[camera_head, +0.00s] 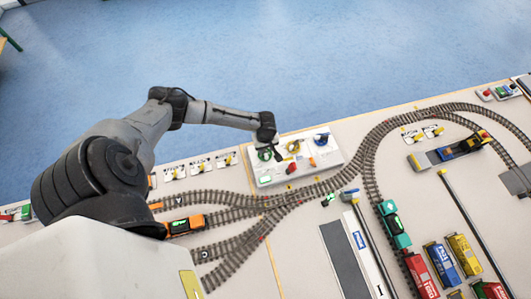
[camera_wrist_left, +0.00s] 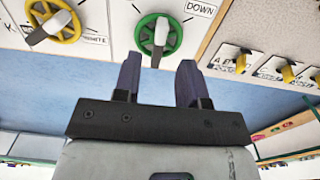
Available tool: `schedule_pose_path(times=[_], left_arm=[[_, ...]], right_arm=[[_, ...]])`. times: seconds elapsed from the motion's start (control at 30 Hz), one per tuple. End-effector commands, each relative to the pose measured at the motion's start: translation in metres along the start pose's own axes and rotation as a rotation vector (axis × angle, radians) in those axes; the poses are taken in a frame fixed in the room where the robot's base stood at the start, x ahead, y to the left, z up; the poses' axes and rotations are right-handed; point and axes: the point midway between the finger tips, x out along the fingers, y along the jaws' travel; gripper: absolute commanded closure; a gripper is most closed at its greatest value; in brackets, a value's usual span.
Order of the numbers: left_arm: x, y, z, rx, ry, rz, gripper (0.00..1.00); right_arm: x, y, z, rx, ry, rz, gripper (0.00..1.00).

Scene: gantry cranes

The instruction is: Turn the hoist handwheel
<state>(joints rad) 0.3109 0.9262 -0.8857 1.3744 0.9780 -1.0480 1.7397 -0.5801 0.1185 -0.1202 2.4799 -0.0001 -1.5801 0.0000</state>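A white control panel (camera_head: 334,159) at the far edge of the layout carries a green handwheel (camera_head: 264,155), a yellow handwheel (camera_head: 293,147) and a blue handwheel (camera_head: 321,137). In the left wrist view, the green handwheel (camera_wrist_left: 158,36) has a grey crossbar and a label reading DOWN to its right. The yellow handwheel (camera_wrist_left: 53,22) is to its left. My left gripper (camera_head: 276,153) is over the panel beside the green wheel. In the wrist view its fingers (camera_wrist_left: 158,68) are apart, with nothing between them, pointing towards the green wheel. Contact cannot be told. My right gripper is not in view.
Small yellow levers (camera_head: 201,167) line the board left of the panel. Curved model tracks (camera_head: 239,200) run in front of it. An orange locomotive (camera_head: 185,225), several coloured wagons (camera_head: 420,275) and a flat wagon with a blue and yellow load (camera_head: 450,150) stand around.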

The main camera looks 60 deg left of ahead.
Motion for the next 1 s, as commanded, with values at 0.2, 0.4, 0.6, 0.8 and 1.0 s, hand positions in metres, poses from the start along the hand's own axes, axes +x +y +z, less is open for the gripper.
schedule_pose_path(times=[0.2, 0.4, 0.6, 0.8, 1.0], left_arm=[[0.033, 0.001, 0.0, -0.001, -0.001, 0.0, 0.62], [0.047, 0.0, 0.0, 0.0, -0.001, 0.0, 0.62], [0.051, 0.0, 0.0, 0.001, 0.0, 0.0, 0.62], [0.051, 0.0, 0.0, 0.001, 0.0, 0.0, 0.62], [0.051, 0.0, 0.0, 0.001, -0.001, 0.0, 0.79]], right_arm=[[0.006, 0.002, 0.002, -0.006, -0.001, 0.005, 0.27], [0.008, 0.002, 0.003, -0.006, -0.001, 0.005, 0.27], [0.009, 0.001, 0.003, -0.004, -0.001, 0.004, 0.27], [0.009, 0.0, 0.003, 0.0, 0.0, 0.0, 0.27], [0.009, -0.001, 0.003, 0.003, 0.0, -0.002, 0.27]])
